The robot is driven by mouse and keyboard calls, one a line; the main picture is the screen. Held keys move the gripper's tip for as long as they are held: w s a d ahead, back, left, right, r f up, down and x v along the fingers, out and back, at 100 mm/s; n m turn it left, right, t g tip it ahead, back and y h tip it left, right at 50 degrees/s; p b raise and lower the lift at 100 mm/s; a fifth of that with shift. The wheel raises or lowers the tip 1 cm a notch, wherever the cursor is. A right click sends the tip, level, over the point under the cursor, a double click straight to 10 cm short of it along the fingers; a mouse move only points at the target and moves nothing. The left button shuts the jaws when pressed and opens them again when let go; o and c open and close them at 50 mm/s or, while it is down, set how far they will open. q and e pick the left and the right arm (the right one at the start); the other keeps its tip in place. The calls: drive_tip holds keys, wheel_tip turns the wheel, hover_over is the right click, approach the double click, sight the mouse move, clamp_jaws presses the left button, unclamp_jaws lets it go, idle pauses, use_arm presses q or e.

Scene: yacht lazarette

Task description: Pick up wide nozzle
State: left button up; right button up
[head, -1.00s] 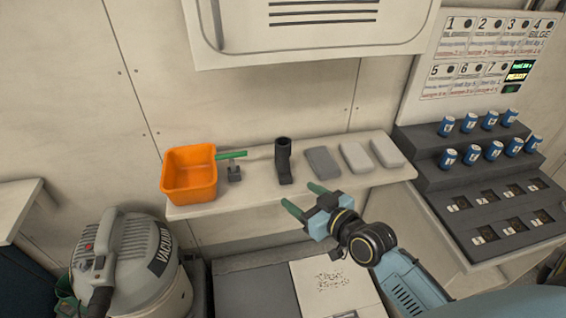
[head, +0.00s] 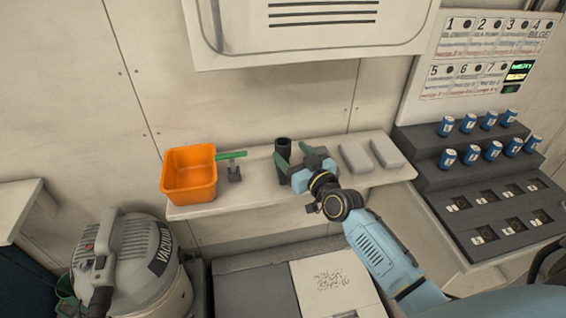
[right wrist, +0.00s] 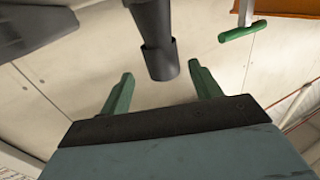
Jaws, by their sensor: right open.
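The dark nozzle (head: 283,147), a black upright tube that I take to be the wide nozzle, stands on the wall shelf (head: 245,191). My right gripper (head: 293,157) is open, with its green fingers reaching over the shelf beside the nozzle and hiding part of it. In the right wrist view the nozzle (right wrist: 155,40) shows ahead, its round open end near the gap between the two open fingertips (right wrist: 163,75). It is not gripped, and I cannot tell if a finger touches it. My left gripper is not in view.
An orange bin (head: 190,174) and a green-handled tool (head: 234,173) are left of the nozzle. A cabinet (head: 310,30) hangs above. A vacuum (head: 130,262) stands lower left.

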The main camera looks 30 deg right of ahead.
sight(287, 150)
drive_tip(key=w, duration=0.4)
drive_tip(key=shift+w+a+r, duration=0.1)
drive_tip(key=shift+w+a, duration=0.15)
drive_tip(key=shift+a, duration=0.15)
